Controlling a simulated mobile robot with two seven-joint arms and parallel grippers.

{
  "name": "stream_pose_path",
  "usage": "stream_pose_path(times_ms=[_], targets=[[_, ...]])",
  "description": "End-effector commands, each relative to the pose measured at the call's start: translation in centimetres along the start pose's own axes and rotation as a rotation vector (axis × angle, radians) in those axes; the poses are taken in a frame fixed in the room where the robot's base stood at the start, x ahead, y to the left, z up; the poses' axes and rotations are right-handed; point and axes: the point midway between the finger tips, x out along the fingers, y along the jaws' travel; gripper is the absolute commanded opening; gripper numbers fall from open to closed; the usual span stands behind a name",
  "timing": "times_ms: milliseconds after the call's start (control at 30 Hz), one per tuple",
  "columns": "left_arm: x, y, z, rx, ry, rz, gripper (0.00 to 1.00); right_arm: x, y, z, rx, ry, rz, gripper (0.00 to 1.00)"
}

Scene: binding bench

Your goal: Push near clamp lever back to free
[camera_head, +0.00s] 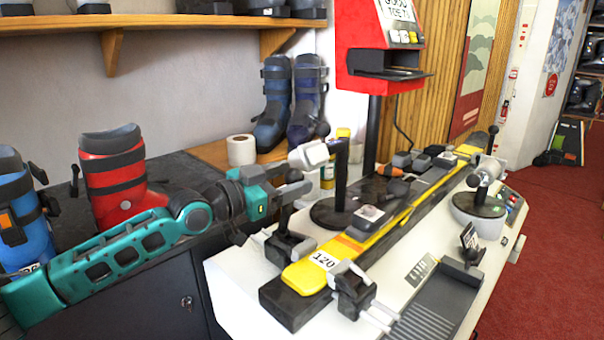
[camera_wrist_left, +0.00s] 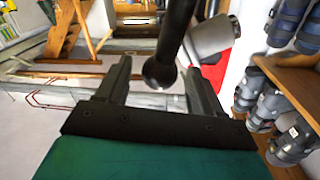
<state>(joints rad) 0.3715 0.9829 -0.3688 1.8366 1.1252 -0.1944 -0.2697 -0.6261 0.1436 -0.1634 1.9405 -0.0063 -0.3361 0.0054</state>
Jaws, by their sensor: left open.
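The near clamp stands on a round black base (camera_head: 328,214) with a black post and a pale grey head (camera_head: 308,155). Its lever ends in a black ball knob (camera_head: 322,129) just above the head. My left gripper (camera_head: 302,183) is open beside the post, below the head. In the left wrist view, the lever's black rod and ball (camera_wrist_left: 160,74) appear between the open fingers, with the grey head (camera_wrist_left: 213,38) to their right. I cannot tell whether a finger touches the lever. My right gripper is not in view.
A yellow ski (camera_head: 308,275) marked 120 lies along the white bench (camera_head: 236,282), gripped by black vises (camera_head: 354,290). A second clamp (camera_head: 478,206) stands at right. A red machine (camera_head: 362,40) rises behind. A red boot (camera_head: 112,175) stands left, behind my arm.

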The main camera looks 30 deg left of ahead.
Motion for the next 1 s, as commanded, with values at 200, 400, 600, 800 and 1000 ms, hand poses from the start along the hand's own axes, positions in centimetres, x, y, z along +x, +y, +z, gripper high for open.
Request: stream_pose_path(times_ms=[200, 400, 600, 800, 1000], targets=[[2.6, 0.0, -0.1, -0.001, 0.002, 0.0, 0.67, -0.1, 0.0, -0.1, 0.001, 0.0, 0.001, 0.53], [3.5, 0.1, -0.1, 0.0, 0.001, 0.001, 0.67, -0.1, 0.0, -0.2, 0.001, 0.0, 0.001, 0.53], [3.6, 0.1, 0.0, 0.001, 0.0, 0.001, 0.67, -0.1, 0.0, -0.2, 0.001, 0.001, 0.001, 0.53], [3.6, 0.1, 0.0, 0.001, 0.0, 0.001, 0.54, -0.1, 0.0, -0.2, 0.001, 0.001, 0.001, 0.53], [3.6, 0.1, 0.0, 0.001, 0.0, 0.001, 0.34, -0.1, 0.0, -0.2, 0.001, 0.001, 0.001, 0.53]])
